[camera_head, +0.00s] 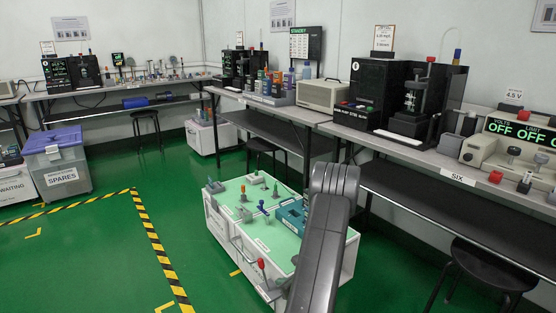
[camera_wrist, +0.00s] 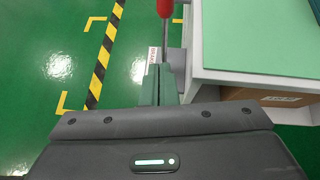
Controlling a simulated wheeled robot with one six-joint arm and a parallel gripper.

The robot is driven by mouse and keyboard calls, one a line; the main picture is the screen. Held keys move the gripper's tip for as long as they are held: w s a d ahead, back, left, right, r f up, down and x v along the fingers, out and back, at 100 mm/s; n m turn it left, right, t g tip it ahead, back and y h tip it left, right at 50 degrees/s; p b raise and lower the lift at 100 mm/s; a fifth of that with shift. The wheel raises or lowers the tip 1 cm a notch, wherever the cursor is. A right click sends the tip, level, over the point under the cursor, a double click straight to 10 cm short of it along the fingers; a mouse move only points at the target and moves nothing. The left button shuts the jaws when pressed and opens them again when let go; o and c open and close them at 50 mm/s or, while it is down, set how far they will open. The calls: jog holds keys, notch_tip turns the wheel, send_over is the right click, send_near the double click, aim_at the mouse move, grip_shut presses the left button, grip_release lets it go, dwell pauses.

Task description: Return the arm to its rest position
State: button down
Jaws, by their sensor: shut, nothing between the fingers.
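In the wrist view my gripper (camera_wrist: 159,84) points out over the green floor beside a white cart, its two green fingers together with nothing between them. A red-handled rod (camera_wrist: 165,8) shows just beyond the fingertips; I cannot tell whether they touch it. In the head view my grey arm crosses in front of the right part of the white cart (camera_head: 222,232). The red handle (camera_head: 261,263) shows low at the cart's near side. My gripper cannot be clearly made out in the head view.
The cart's green top (camera_head: 232,205) carries several small fixtures and a teal block (camera_head: 291,217). Benches with testers (camera_head: 415,105) line the walls. A black stool (camera_head: 495,265) stands at right. A grey SPARES bin (camera_head: 57,165) stands at left. Striped floor tape (camera_head: 150,240) borders open green floor.

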jog(key=s+d+t+y+p, duration=0.1)
jog(key=s+d+t+p, duration=0.1)
jog(key=s+d, duration=0.7)
jog(key=shift+s+d+r+y, duration=0.3)
jog(key=shift+s+r, duration=0.1)
jog(key=shift+s, duration=0.25)
